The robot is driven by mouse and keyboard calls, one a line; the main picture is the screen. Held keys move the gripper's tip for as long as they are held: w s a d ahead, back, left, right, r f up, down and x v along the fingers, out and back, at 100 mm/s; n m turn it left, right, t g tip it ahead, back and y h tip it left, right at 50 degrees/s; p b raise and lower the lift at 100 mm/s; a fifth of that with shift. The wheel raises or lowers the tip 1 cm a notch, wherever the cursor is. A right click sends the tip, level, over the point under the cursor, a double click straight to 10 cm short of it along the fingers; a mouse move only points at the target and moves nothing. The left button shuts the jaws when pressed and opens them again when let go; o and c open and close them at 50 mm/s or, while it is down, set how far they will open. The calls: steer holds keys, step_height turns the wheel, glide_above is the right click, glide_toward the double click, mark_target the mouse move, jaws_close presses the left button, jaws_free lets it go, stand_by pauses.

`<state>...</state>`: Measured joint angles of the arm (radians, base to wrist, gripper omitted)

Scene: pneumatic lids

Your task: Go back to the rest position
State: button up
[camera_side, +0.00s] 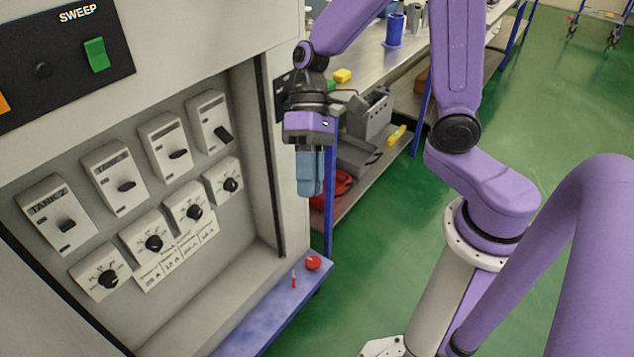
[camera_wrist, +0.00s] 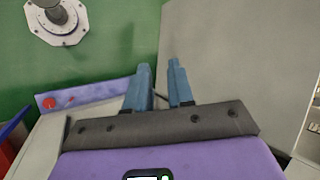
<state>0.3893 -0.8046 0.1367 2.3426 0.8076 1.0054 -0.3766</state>
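My gripper (camera_side: 311,192) hangs in front of the right edge of the grey cabinet (camera_side: 215,30), its blue fingers pointing down. In the wrist view the two fingers (camera_wrist: 160,72) stand apart with a narrow gap and nothing held between them. The gripper is clear of the panel's controls. The recessed panel has an upper row of several switch modules (camera_side: 118,178) and a lower row of several black rotary knobs (camera_side: 154,243).
A purple ledge (camera_side: 262,310) with a red button (camera_side: 313,262) runs along the cabinet's foot. A workbench (camera_side: 365,55) with a blue cup (camera_side: 395,30) and bins (camera_side: 370,118) stands behind my gripper. Green floor (camera_side: 380,220) is open to the right.

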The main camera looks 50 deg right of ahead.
steer(key=s+d+r+n+t+h, duration=0.1)
steer(key=s+d+n+t+h, duration=0.3)
steer(key=s+d+n, duration=0.5)
steer(key=shift+s+d+r+n+t+h, duration=0.45)
steer(key=shift+s+h, duration=0.55)
steer(key=shift+s, duration=0.4)
stand_by(0.8)
